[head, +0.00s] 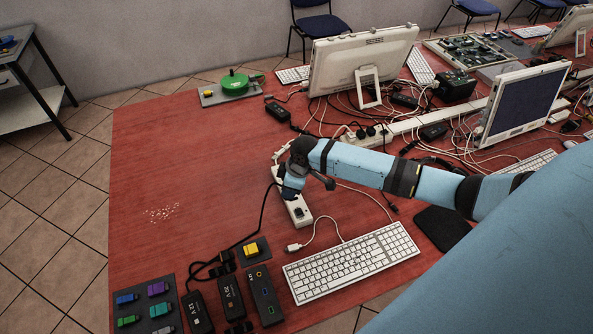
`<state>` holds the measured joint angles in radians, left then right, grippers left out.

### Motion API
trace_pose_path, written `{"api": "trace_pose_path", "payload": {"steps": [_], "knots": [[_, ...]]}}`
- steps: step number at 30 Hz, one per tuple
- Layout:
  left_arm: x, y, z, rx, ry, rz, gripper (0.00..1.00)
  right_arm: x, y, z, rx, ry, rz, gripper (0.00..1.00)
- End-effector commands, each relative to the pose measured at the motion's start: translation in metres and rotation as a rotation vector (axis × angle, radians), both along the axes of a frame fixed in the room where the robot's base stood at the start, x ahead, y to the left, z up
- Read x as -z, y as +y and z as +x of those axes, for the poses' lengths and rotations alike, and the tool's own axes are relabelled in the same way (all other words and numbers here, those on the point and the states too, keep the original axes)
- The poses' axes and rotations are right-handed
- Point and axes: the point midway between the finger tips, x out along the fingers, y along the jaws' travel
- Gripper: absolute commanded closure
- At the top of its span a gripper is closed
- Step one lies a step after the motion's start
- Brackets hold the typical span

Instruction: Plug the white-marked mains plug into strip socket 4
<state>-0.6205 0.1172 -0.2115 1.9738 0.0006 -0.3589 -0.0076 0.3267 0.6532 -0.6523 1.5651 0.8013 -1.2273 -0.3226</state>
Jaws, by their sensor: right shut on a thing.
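A white socket strip (299,209) lies on the red table near the middle of the view. One socket shows at its near end; my right gripper covers much of the rest. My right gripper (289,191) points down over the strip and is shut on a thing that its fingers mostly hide. A black cable (263,212) runs from beside the gripper down to the black adapters, so the held thing looks like a mains plug. I cannot make out a white mark, the socket number, or whether the plug touches the strip. My left gripper is not in view.
A white keyboard (351,262) lies just right of the strip's near end. Black adapters (231,297), a port box (263,294) and a yellow button (251,250) sit at the front. Tangled cables and monitors (362,59) crowd the back right.

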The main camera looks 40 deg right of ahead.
Motion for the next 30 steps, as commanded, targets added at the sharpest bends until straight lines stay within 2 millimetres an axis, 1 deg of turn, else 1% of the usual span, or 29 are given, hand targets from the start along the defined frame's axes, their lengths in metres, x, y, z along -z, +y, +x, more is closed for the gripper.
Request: {"api": "trace_pose_path", "payload": {"steps": [1,3,6,9,12,15,19,26,30], "knots": [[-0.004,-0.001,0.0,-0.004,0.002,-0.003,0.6,0.004,-0.006,0.0,0.13,-0.041,0.04,0.93],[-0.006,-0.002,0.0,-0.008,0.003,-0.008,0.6,0.011,-0.011,0.004,0.314,-0.115,0.089,0.93],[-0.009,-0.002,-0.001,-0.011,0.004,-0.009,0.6,0.019,-0.018,0.01,0.539,-0.218,0.129,0.93],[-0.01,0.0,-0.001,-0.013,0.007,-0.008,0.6,0.025,-0.025,0.015,0.715,-0.306,0.143,0.93],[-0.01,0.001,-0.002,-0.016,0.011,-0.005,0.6,0.031,-0.031,0.019,0.85,-0.375,0.146,0.93],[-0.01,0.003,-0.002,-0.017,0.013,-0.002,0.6,0.035,-0.036,0.022,0.945,-0.423,0.14,0.93],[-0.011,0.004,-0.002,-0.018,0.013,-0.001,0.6,0.038,-0.04,0.023,1.01,-0.457,0.133,0.93],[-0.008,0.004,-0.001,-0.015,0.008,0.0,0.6,0.044,-0.041,0.024,1.025,-0.466,0.132,0.93],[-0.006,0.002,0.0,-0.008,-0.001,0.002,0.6,0.052,-0.041,0.024,1.024,-0.466,0.131,0.93]]}}
